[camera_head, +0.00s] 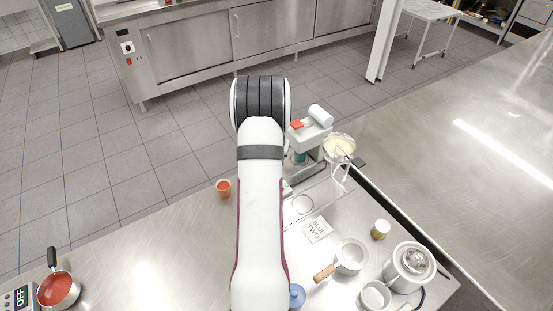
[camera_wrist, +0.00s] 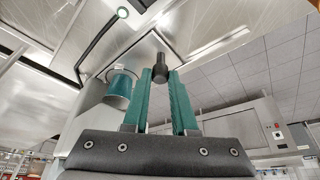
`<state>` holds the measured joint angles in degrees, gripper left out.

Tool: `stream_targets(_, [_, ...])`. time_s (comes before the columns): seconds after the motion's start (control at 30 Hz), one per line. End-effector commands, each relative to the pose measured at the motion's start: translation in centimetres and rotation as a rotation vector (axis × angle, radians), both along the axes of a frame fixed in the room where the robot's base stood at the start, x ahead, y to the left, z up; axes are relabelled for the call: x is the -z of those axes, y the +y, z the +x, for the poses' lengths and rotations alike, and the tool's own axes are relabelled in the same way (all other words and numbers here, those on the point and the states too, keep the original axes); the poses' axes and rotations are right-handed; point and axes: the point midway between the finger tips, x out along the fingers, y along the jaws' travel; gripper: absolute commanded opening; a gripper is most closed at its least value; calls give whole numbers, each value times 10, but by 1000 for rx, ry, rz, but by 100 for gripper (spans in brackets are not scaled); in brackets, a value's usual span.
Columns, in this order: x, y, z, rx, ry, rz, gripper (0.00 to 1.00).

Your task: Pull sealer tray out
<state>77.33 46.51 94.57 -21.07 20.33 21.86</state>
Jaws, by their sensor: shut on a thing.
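The cup sealer (camera_head: 312,133) stands on the steel counter just right of my arm in the head view, with a white and red top. A flat metal part with a round opening, seemingly its tray (camera_head: 325,191), extends at its base, partly covered by my arm. In the wrist view my gripper (camera_wrist: 160,78) has two teal fingers closed on a black handle (camera_wrist: 157,60). I cannot tell exactly how that handle joins the tray. A teal cylinder with a pale rim (camera_wrist: 119,86) is left of the fingers. In the head view my gripper is hidden behind my arm.
A bowl of pale food (camera_head: 339,146) stands right of the sealer. An orange-red cup (camera_head: 223,188) is left of my arm. A card (camera_head: 315,229), a saucepan (camera_head: 349,257), a jar (camera_head: 380,229) and a steel pot (camera_head: 411,266) occupy the front right.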

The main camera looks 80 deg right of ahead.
Motion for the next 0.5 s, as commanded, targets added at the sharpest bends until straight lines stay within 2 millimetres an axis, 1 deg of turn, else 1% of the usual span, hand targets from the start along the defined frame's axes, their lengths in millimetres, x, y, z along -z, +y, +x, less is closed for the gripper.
stream_targets(0.07, [-1,5,7,-4,1,-2,0])
stream_targets(0.3, [-1,45,48,-8,2,-3,0])
stream_targets(0.4, [-1,58,61,-7,2,-3,0])
stream_targets(0.5, [-1,66,68,-5,0,-3,0])
